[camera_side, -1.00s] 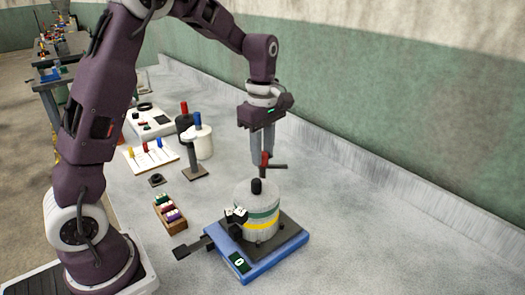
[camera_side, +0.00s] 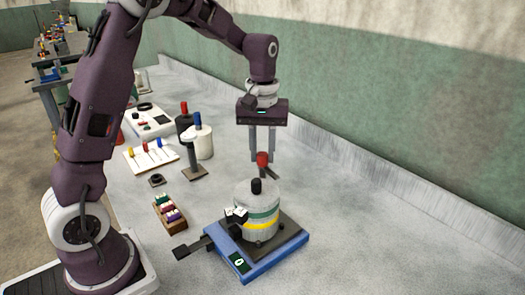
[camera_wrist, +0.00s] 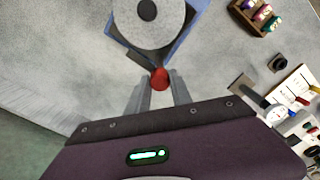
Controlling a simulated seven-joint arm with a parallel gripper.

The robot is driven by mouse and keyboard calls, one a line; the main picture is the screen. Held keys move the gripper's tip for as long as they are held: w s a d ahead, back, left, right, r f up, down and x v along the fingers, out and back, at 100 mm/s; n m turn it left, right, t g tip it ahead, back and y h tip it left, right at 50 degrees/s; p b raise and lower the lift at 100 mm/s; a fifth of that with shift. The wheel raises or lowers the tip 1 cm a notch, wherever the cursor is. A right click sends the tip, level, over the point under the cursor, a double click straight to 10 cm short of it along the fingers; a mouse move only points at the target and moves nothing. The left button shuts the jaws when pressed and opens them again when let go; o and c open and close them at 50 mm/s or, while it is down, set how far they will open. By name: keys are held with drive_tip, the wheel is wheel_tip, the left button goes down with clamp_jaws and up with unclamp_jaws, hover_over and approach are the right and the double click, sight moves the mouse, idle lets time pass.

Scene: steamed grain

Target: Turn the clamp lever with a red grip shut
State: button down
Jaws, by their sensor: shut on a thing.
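The clamp lever's red grip (camera_side: 262,158) stands just behind the grey drum (camera_side: 257,212), which has a green and a yellow band and a black knob on top. A short dark bar of the lever (camera_side: 274,173) slants down to the right from under the grip. My gripper (camera_side: 263,155) points straight down from above, and its two fingers are shut on the red grip. In the wrist view the red grip (camera_wrist: 160,78) shows between the fingertips (camera_wrist: 160,76). The drum's round top shows just ahead of it (camera_wrist: 150,20). The lever's pivot is hard to make out.
The drum stands on a blue base (camera_side: 240,265) with a dark plate. The bench right of the drum is clear.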

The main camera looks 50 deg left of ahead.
drive_tip(key=shift+m, duration=1.1)
drive_tip(key=shift+r, duration=0.1)
drive_tip(key=c, duration=1.1)
unclamp_jaws()
drive_tip(key=shift+c, duration=0.2)
